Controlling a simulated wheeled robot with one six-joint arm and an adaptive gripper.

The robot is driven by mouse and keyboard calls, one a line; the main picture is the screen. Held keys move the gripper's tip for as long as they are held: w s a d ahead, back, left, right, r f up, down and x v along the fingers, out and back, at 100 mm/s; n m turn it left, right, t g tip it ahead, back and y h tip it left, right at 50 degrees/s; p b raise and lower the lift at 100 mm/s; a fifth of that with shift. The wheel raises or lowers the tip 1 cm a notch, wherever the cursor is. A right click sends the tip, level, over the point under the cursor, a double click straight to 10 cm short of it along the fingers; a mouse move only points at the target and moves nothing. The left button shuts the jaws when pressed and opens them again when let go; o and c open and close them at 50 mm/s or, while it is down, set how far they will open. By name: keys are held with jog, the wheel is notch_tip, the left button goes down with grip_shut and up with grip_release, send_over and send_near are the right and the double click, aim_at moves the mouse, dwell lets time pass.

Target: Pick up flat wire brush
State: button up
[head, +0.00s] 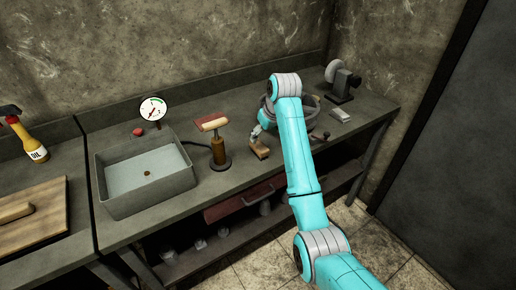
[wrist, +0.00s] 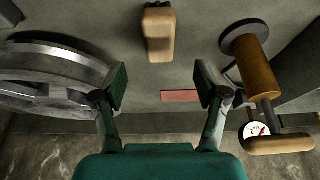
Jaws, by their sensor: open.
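What looks like the flat wire brush, a small wooden block with a dark edge (head: 260,150), lies on the bench right of the hand pump. In the wrist view the wooden block (wrist: 159,36) is at top centre, beyond the fingertips and roughly in line with the gap between them. Its bristles cannot be made out clearly. My gripper (head: 260,130) is just behind the block in the head view, partly hidden by my arm. In the wrist view my gripper (wrist: 160,85) is open, with nothing between its fingers.
A hand pump (head: 217,145) with a wooden handle stands close left of the block. A round metal piece (wrist: 50,75) is on the other side. A water basin (head: 145,180), a grinder (head: 343,80) and a pale block (head: 340,115) are also on the bench.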

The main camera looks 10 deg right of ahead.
aim_at(260, 146)
jog(key=x, duration=0.9)
jog(key=shift+s+d, duration=0.1)
jog(key=c, duration=1.3)
